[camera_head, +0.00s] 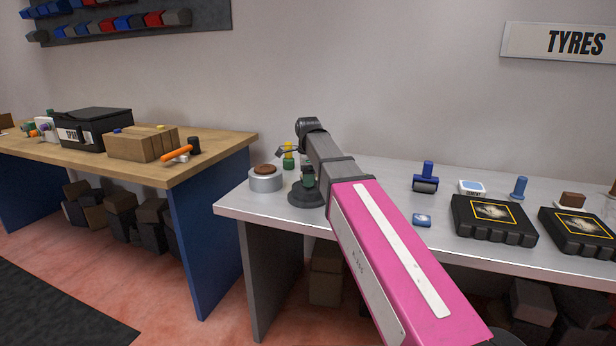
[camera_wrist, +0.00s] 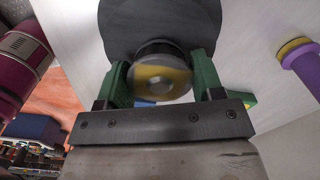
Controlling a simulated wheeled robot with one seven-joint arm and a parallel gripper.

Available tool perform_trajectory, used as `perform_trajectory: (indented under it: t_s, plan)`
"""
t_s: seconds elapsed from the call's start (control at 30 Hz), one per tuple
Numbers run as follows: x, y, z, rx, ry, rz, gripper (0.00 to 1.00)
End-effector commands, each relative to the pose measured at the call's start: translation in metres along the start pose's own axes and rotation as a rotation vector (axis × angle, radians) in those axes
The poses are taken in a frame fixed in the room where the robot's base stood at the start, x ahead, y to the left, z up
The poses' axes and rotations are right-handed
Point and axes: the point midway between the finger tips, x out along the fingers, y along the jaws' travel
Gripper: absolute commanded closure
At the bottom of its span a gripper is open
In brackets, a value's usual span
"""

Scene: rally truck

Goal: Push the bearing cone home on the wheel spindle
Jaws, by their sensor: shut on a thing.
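My gripper (camera_wrist: 158,68) has its two green fingers on either side of a short round part, which I take to be the bearing cone (camera_wrist: 160,84). It has a dark rim and a yellowish end face with a grey centre. Beyond it is a grey round flange (camera_wrist: 150,22), probably the wheel spindle's base. In the head view my gripper (camera_head: 307,178) points down over the dark round base (camera_head: 298,197) on the metal bench. The spindle shaft is hidden, and I cannot tell how far down the cone sits.
A metal tin (camera_head: 266,183) with a brown top stands close left of the base. A green-and-yellow item (camera_head: 289,158) stands behind. A blue-handled roller (camera_head: 426,181) and black cases (camera_head: 493,222) are to the right on the bench (camera_head: 380,185).

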Motion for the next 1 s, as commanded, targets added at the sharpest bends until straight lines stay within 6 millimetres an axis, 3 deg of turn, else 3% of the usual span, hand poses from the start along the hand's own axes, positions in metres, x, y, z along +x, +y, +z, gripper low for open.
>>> perform_trajectory:
  t_s: [0.2, 0.23, 0.3, 0.67, 0.87, 1.0]
  plan:
    - [0.005, 0.000, 0.000, 0.000, 0.000, 0.000, 0.82]
    - [0.005, 0.000, 0.000, 0.000, 0.000, 0.000, 0.33]
    - [0.005, 0.000, 0.000, 0.000, 0.000, 0.000, 0.10]
    - [0.002, 0.000, 0.000, 0.000, 0.000, 0.000, 0.09]
    - [-0.021, -0.001, 0.000, 0.000, 0.000, -0.001, 0.09]
    - [-0.046, -0.001, 0.000, 0.000, 0.000, -0.002, 0.09]
